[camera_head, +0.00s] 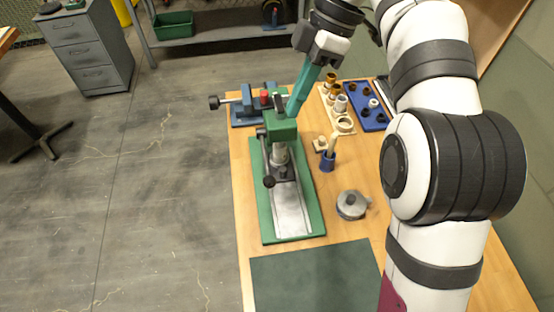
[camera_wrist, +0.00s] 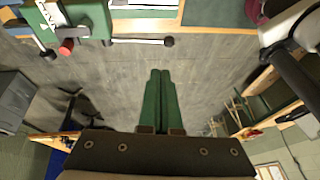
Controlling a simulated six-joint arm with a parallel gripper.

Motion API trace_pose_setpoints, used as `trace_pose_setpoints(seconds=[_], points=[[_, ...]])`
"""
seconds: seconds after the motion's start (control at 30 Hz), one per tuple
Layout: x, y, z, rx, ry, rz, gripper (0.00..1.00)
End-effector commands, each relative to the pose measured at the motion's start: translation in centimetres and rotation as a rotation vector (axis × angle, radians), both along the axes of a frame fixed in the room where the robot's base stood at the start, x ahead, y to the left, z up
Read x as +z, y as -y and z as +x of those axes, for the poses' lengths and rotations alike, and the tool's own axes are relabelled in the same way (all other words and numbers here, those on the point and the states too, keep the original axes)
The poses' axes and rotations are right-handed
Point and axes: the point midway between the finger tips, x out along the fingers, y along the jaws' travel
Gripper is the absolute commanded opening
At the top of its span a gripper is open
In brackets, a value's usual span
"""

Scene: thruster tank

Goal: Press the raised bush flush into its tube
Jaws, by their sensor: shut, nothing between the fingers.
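My gripper (camera_head: 291,112) is shut and empty, its teal fingers pointing down close beside the green press head (camera_head: 282,131); I cannot tell whether they touch it. In the wrist view the shut fingers (camera_wrist: 160,75) show with nothing between them. The press stands on a green base (camera_head: 314,212), with a silver column (camera_head: 280,154) below its head. I cannot clearly make out the raised bush or its tube.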

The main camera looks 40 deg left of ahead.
Motion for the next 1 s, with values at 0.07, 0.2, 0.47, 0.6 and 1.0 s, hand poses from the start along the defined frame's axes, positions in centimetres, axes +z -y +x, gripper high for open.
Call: trace_pose_setpoints(seconds=[0.07,0.2,0.47,0.6,1.0], points=[[-1.2,-0.1,-0.5,0.0,-0.007,-0.003,0.0],[-4.0,-0.6,-1.7,-0.002,-0.01,-0.003,0.0],[-9.2,-1.4,-3.7,-0.005,-0.011,-0.002,0.0],[-11.1,-0.9,-4.6,-0.005,-0.011,-0.002,0.0],[-12.3,-0.7,-5.2,-0.006,-0.009,-0.001,0.0]])
